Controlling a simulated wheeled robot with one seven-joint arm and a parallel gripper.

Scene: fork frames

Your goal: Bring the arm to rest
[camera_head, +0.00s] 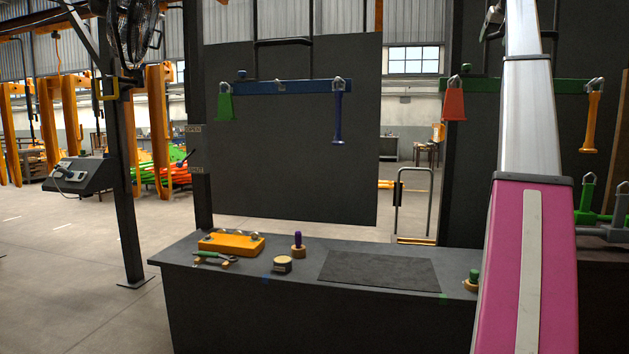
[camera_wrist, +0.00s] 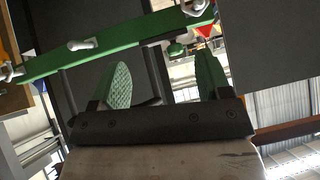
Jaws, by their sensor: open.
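My gripper (camera_wrist: 164,78) shows in the wrist view, its two green textured fingers spread apart with nothing between them. Past the fingers hangs a green bar (camera_wrist: 110,48) with metal fittings; I cannot tell how far it is from the fingertips. In the head view my arm rises along the right side, over the right part of the bench, and leaves the frame at the top. My gripper is out of the head view.
A dark bench (camera_head: 300,310) holds an orange block (camera_head: 231,243), a purple-topped peg (camera_head: 298,243), a round tin (camera_head: 283,264) and a black mat (camera_head: 380,271). Above, a blue bar (camera_head: 290,87) and a green bar (camera_head: 480,85) carry hanging pieces. A dark post (camera_head: 122,180) stands left.

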